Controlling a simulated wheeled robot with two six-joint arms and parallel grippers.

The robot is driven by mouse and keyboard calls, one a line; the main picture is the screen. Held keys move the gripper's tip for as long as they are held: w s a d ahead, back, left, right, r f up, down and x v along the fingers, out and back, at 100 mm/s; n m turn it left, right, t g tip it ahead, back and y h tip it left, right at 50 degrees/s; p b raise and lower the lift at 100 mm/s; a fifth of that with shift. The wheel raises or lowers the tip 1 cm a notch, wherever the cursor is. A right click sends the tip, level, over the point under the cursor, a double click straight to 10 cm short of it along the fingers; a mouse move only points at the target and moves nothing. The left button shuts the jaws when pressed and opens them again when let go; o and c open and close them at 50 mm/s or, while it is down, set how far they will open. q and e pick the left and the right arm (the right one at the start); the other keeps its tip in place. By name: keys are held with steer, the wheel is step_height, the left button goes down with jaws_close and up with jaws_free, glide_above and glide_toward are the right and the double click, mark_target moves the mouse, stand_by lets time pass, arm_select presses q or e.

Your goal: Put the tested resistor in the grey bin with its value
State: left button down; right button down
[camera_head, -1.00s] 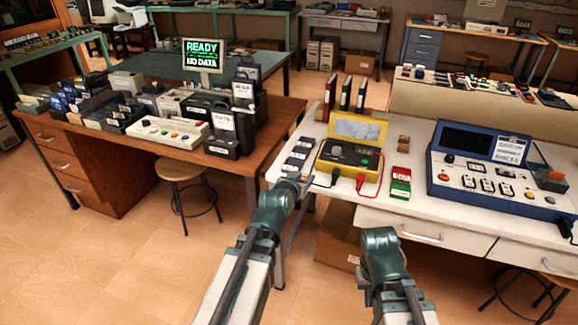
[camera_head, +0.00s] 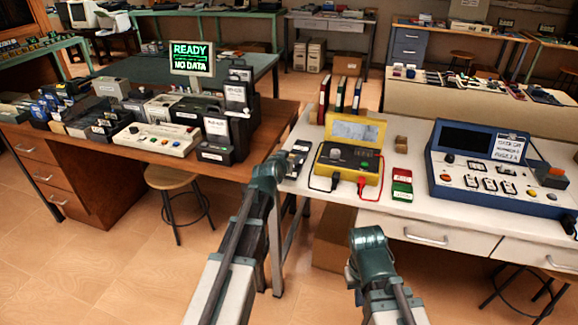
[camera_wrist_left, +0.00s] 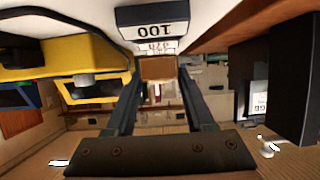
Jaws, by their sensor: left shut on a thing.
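My left gripper (camera_head: 279,162) is raised at the left edge of the white bench. In the left wrist view its fingers are shut on a small tan block (camera_wrist_left: 158,68), which looks like the resistor; its value is not readable. The grey bins (camera_head: 298,152) stand in a row at that bench edge, partly hidden behind the left gripper. In the left wrist view a dark bin labelled 100 (camera_wrist_left: 152,22) appears upside down just beyond the fingertips, with more labels behind it. My right gripper (camera_head: 368,240) is low before the bench; its fingers are hidden.
A yellow tester (camera_head: 348,152) with red and black leads stands right of the bins. Red and green blocks (camera_head: 401,184) and a blue console (camera_head: 500,172) are farther right.

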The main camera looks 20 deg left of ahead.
arm_select(q)
steer(key=shift+f+b, duration=1.4)
steer(key=shift+f, duration=0.3)
steer(key=shift+f, duration=0.15)
steer(key=shift+c, duration=1.3)
jaws_free()
steer(key=shift+r, duration=0.3)
steer(key=p+v, duration=0.4)
steer(key=v, duration=0.8)
steer(key=shift+p, duration=0.3)
steer(key=shift+f, duration=0.1)
